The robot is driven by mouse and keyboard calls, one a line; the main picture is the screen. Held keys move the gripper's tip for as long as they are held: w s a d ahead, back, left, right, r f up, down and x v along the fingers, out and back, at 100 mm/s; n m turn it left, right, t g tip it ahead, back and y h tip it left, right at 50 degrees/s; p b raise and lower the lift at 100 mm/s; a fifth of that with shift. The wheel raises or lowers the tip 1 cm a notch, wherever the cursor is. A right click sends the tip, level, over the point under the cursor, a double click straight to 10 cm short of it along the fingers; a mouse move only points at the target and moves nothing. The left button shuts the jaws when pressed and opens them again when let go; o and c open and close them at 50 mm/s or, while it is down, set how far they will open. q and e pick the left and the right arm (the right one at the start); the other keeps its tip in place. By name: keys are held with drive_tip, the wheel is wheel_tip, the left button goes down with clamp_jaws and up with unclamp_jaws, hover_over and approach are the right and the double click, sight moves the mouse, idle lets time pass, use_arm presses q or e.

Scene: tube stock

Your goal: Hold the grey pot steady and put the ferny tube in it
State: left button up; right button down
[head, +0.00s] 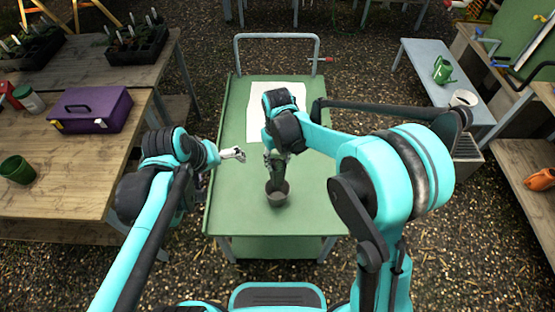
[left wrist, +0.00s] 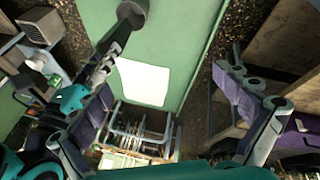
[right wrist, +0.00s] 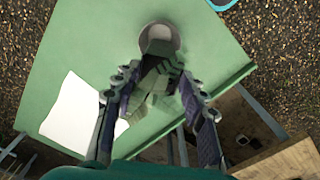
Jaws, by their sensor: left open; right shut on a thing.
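The grey pot (head: 277,199) stands upright near the front edge of the green cart. It also shows in the right wrist view (right wrist: 160,30). My right gripper (head: 276,157) is shut on the ferny tube (head: 278,173), a dark green leafy piece, directly above the pot; its leaves fill the space between the fingers in the right wrist view (right wrist: 155,90). The tube's lower end overlaps the pot's mouth; I cannot tell how far inside it is. My left gripper (head: 238,154) is open and empty, up and left of the pot, apart from it.
A white sheet (head: 268,122) lies on the green cart (head: 232,200), with bare top around it. A wooden bench at left holds a purple toolbox (head: 90,108) and a green pot (head: 18,171). A grey bench at right holds a green watering can (head: 443,70).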

use_arm(q)
drive_tip(key=w+d+f+n+g+h, duration=0.45)
drive_tip(key=w+f+n, duration=0.25)
drive_tip(key=w+f, duration=0.55)
drive_tip(key=n+g+h, duration=0.4)
drive_tip(key=h, duration=0.1)
approach(275, 198)
wheel_tip(275, 198, up, 4)
drive_tip(key=shift+a+f, duration=0.1)
drive_tip(key=shift+s+d+f, duration=0.2)
drive_tip(key=shift+d+f, duration=0.05)
drive_tip(key=shift+f, duration=0.15)
drive_tip(key=x, duration=0.9)
drive_tip(key=shift+d+r, duration=0.1)
drive_tip(key=shift+d, duration=0.15)
drive_tip(key=c, duration=1)
